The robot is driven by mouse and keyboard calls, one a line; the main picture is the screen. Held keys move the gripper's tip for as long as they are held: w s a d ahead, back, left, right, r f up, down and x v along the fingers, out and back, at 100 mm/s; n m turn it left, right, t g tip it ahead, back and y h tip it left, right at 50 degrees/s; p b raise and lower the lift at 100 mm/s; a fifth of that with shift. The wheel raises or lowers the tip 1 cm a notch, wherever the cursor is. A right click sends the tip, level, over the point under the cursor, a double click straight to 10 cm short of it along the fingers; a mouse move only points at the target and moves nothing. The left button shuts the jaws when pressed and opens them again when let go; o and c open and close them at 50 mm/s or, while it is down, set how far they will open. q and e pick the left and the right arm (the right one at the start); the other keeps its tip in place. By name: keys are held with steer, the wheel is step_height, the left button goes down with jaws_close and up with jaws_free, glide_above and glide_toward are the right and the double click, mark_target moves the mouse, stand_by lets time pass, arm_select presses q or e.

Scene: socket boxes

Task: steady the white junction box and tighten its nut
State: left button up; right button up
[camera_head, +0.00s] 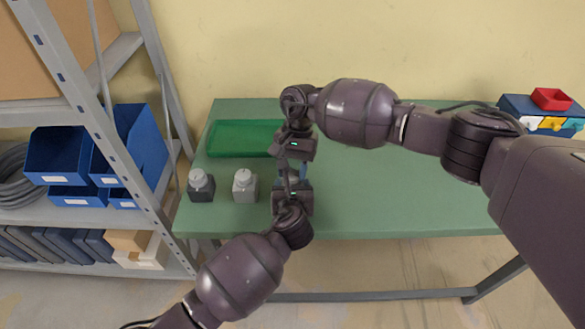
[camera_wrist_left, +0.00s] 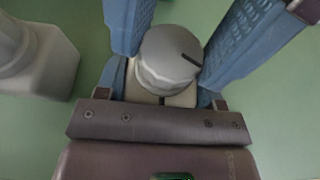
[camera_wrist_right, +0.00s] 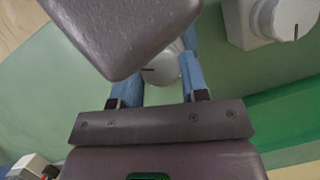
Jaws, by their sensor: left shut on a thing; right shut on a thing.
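The white junction box (camera_wrist_left: 185,98) shows only as a pale strip below its round nut in the left wrist view; in the head view my grippers hide it. The light grey nut (camera_wrist_left: 168,58) has a dark line on its top and also shows in the right wrist view (camera_wrist_right: 163,68). My left gripper (camera_head: 291,184), on the near side, is shut on the box, its blue fingers low at both sides. My right gripper (camera_head: 291,164), on the far side, is shut on the nut, with its fingers on either side of it. The contact faces are hidden.
A light grey box (camera_head: 244,188) and a dark grey box (camera_head: 201,188), each with a round nut, stand to the left. A green tray (camera_head: 230,139) lies behind them. A blue drawer unit (camera_head: 513,105) with a red bin (camera_head: 551,98) stands far right. The green tabletop (camera_head: 400,205) is clear at centre right.

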steer(key=shift+m, duration=0.5)
steer(key=o, duration=0.9)
steer(key=shift+o, duration=0.2)
